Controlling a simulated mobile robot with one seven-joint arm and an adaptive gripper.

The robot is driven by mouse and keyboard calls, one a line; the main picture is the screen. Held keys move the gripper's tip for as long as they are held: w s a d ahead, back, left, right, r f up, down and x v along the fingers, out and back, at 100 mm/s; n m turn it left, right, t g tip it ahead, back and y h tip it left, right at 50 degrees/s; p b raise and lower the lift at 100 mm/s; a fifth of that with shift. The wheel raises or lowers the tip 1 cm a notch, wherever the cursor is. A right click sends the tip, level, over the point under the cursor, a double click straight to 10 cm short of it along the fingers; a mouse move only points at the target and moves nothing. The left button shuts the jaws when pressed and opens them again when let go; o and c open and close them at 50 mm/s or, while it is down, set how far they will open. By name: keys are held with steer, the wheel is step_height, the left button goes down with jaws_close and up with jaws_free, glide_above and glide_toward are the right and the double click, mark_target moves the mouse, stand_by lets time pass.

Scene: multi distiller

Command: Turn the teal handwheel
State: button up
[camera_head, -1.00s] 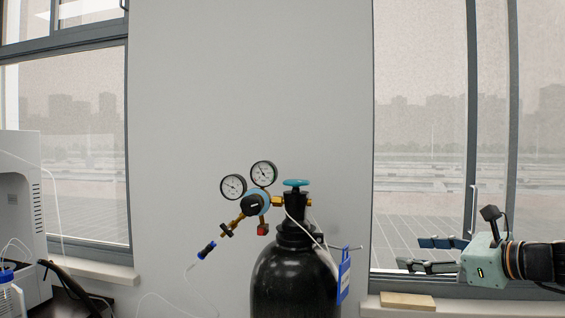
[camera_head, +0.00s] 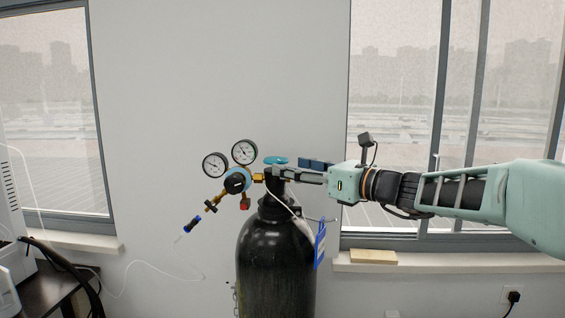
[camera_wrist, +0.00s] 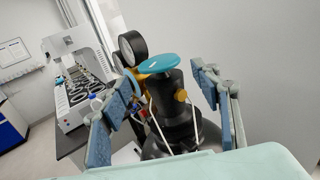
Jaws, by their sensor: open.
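The teal handwheel (camera_head: 276,160) sits on top of the valve of a black gas cylinder (camera_head: 275,262). In the wrist view the handwheel (camera_wrist: 157,63) is a flat teal disc, seen between and beyond my two fingers. My gripper (camera_head: 299,170) comes in from the right with its fingers pointing left, close beside the handwheel and valve. In the wrist view my gripper (camera_wrist: 155,105) is open, with a blue-padded finger on each side and nothing held. Whether a finger touches the valve cannot be told.
Two round gauges (camera_head: 229,158) and a brass regulator (camera_head: 235,182) stick out left of the valve. A blue tag (camera_head: 320,245) hangs on the cylinder's right side. A wooden block (camera_head: 373,256) lies on the right window sill. White equipment (camera_wrist: 78,85) stands on a dark bench.

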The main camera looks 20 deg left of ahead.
mark_target(276, 161)
steer(key=shift+x, duration=1.9)
steer(key=c, duration=1)
steer(key=shift+f, duration=0.1)
